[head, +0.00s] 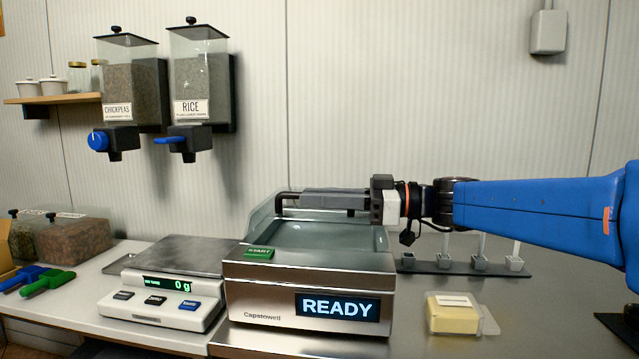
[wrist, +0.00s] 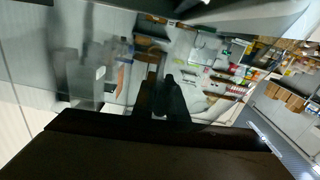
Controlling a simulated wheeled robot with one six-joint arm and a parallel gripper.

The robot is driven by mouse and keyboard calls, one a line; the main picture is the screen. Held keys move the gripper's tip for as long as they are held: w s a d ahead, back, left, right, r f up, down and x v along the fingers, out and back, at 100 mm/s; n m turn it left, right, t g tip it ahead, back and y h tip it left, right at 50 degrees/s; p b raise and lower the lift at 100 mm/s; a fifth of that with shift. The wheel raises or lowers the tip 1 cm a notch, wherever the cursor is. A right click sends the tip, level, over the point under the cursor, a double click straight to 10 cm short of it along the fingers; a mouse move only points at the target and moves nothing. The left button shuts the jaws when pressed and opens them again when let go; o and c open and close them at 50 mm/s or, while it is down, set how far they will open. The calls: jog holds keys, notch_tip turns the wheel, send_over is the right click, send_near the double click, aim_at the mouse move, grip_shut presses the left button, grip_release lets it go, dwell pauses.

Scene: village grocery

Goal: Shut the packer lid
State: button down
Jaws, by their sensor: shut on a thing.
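The packer (head: 262,285) is a steel machine in the middle of the head view, with a green START button (head: 259,253) and a display reading READY (head: 337,307). Its clear lid (head: 263,216) is raised at the back, tilted up from the body. My gripper (head: 330,199) reaches in from the right at the lid's upper edge and is shut on the lid's dark handle (head: 284,199). The fingers hide most of the handle. The wrist view is filled by dark gripper parts and a view through clear, reflecting material; the grip itself does not show there.
A scale (head: 160,308) reading 0 g stands left of the packer. A dark rack with small cups (head: 479,262) and a yellow block (head: 453,314) are on the counter to the right. Chickpea (head: 128,80) and rice (head: 199,80) dispensers hang on the wall.

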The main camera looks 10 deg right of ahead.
jog(key=shift+f, duration=0.4)
jog(key=c, duration=1.8)
grip_release()
jog(key=shift+s+r, duration=0.1)
jog(key=shift+v, duration=0.85)
jog(key=v, duration=1.5)
jog(key=shift+d, duration=0.3)
jog(key=shift+s, duration=0.1)
